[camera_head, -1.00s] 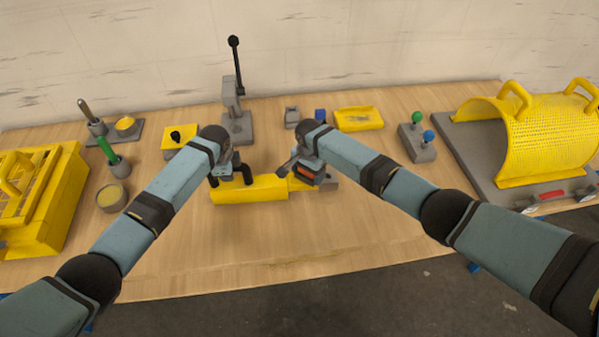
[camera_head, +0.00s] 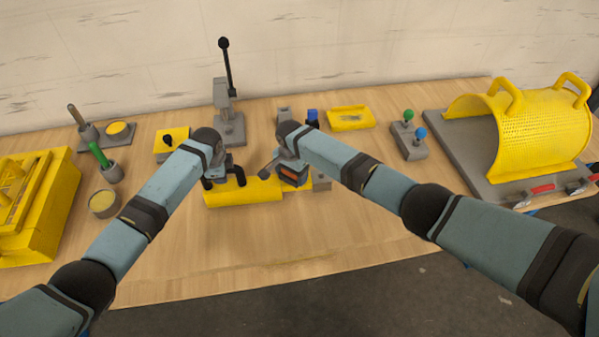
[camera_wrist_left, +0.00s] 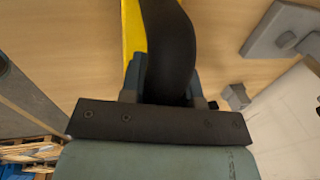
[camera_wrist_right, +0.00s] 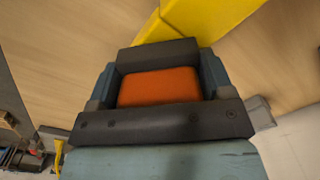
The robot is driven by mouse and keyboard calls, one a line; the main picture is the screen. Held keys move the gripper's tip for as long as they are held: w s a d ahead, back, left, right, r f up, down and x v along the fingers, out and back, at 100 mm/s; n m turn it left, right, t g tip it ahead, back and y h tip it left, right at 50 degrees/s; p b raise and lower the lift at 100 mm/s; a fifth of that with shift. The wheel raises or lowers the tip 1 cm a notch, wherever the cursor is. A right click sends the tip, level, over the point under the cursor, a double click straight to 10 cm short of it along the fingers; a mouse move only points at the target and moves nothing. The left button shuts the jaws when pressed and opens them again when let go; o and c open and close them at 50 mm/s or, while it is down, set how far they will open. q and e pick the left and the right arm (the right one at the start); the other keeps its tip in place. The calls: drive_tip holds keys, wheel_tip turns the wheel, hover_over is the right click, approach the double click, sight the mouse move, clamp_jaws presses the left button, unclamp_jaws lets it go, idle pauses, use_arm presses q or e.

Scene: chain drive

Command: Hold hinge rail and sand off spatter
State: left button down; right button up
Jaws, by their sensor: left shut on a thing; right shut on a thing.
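A long yellow piece (camera_head: 243,191), which looks like the hinge rail, lies across the bench near the middle. My left gripper (camera_head: 222,177) is over its left part, shut on a black curved handle (camera_head: 240,175); this handle fills the middle of the left wrist view (camera_wrist_left: 168,50). My right gripper (camera_head: 293,176) is at the rail's right part, shut on a dark block with an orange face (camera_wrist_right: 158,87), which looks like a sanding block. The block's contact with the rail is hidden, and I cannot make out any spatter.
A grey lever press (camera_head: 228,125) stands behind the rail. A yellow tray (camera_head: 350,118) and a grey base with green and blue knobs (camera_head: 410,142) are to the right. A perforated yellow guard (camera_head: 535,135) fills the far right. The bench front is clear.

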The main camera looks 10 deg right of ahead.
sight(281, 175)
drive_tip(key=shift+a, duration=1.6)
drive_tip(key=shift+d+r, duration=0.15)
drive_tip(key=shift+r, duration=4)
use_arm(q)
drive_tip(key=c, duration=0.8)
unclamp_jaws()
drive_tip(key=r, duration=0.4)
drive_tip(key=s+r, duration=0.1)
drive_tip(key=r, duration=0.2)
drive_tip(key=s+r, duration=0.1)
drive_tip(key=r, duration=0.3)
drive_tip(key=shift+s+r, duration=0.2)
drive_tip(key=shift+r, duration=0.15)
